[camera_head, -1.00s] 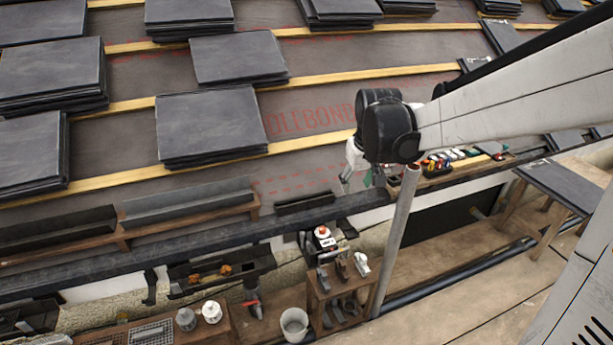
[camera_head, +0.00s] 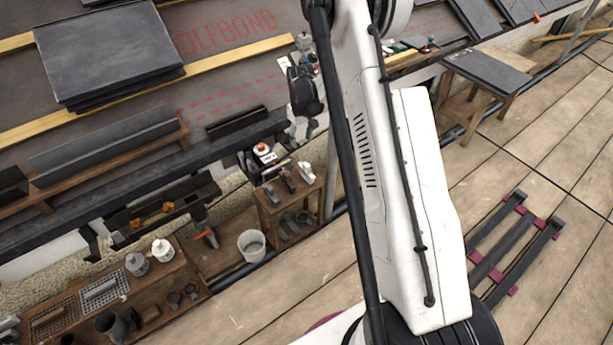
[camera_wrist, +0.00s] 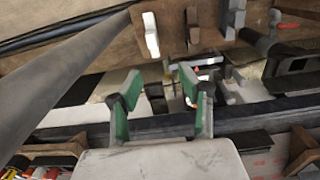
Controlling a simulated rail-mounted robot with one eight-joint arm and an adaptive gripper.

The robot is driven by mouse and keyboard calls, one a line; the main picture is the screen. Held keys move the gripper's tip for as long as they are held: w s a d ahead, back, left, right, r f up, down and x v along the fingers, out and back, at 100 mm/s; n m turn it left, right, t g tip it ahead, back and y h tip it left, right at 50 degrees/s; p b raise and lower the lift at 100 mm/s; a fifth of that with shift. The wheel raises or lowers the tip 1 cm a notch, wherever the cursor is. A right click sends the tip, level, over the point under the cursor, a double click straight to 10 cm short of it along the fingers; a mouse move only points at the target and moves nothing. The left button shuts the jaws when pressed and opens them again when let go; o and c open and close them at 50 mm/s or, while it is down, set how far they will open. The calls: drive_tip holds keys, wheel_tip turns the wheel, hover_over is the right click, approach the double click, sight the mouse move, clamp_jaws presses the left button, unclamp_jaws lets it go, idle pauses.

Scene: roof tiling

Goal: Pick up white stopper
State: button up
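A small white piece, which I take to be the white stopper (camera_head: 307,173), sits at the right end of a row on top of a small wooden rack (camera_head: 262,206). In the wrist view the white stopper (camera_wrist: 151,35) shows near the top, beside a brown piece (camera_wrist: 192,26) and a grey piece (camera_wrist: 229,19). My gripper (camera_wrist: 160,81) has green fingers spread apart with nothing between them. It is apart from the stopper, which lies beyond the fingertips. In the head view the fingertips are hard to make out.
A grey pole (camera_wrist: 60,85) runs close beside the gripper in the wrist view; it also stands behind the rack (camera_head: 330,175). A dark gutter edge (camera_wrist: 240,118) crosses under the fingers. A white bucket (camera_head: 252,245) stands left of the rack. The plank floor right of the rack is partly clear.

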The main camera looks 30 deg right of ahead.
sight(307, 171)
drive_tip(key=f+b, duration=0.1)
drive_tip(key=f, duration=0.3)
drive_tip(key=f+b, duration=0.1)
drive_tip(key=f, duration=0.3)
drive_tip(key=d+f+b, duration=0.1)
drive_tip(key=f, duration=0.3)
drive_tip(key=shift+f, duration=0.15)
drive_tip(key=shift+s+d+f+b, duration=0.15)
drive_tip(key=shift+f+b, duration=0.3)
drive_tip(key=shift+f, duration=0.45)
drive_tip(key=shift+d+f+b, duration=0.1)
drive_tip(key=shift+f+b, duration=0.35)
drive_tip(key=shift+f, duration=0.45)
drive_tip(key=shift+s+d+f+b, duration=0.15)
drive_tip(key=shift+f+b, duration=0.3)
drive_tip(key=shift+f, duration=0.45)
drive_tip(key=shift+c, duration=0.4)
clamp_jaws()
